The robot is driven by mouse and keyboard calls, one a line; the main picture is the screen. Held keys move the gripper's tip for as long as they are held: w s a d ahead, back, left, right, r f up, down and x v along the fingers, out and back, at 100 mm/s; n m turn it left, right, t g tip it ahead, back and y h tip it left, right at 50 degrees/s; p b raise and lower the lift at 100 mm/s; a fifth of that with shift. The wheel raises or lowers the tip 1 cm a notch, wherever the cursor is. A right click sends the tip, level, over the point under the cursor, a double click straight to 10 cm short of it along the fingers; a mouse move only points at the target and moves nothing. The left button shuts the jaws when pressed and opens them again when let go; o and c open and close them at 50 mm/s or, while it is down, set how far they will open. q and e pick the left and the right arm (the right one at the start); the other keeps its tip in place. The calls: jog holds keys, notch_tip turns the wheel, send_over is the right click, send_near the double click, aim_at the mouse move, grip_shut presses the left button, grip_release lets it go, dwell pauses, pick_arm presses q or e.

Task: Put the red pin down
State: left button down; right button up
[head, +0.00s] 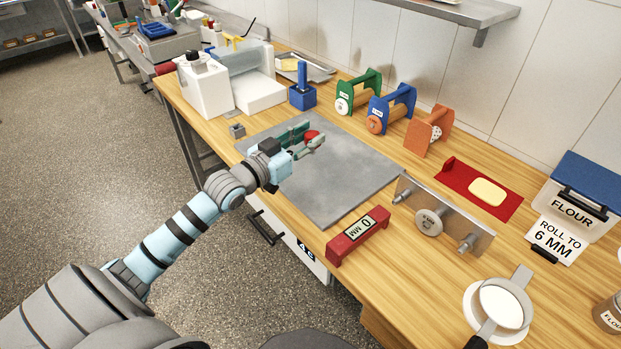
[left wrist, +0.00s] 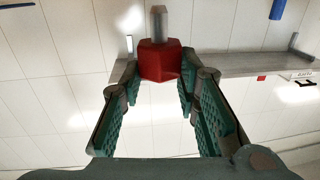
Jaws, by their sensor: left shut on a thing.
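My left gripper (head: 304,141) is over the grey marble slab (head: 338,170), near its far left part. It is shut on the red pin (head: 311,136), which shows as a small red piece at the fingertips. In the left wrist view, the red pin (left wrist: 160,62) is a red block with a grey metal shaft, sitting between the fingertips of my left gripper (left wrist: 161,75). I cannot tell how high the pin is above the slab. My right gripper is not in view.
A red block marked 0 MM (head: 358,239) and a metal plate with a 6 MM disc (head: 446,218) lie at the slab's near right. The slab's right half is clear.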

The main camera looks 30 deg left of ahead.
pick_arm(q)
notch_tip(320, 180, down, 12)
jog(key=b, duration=0.6)
jog(key=shift+r, duration=0.35)
jog(key=c, duration=1.7)
grip_release()
jog(key=o, duration=0.5)
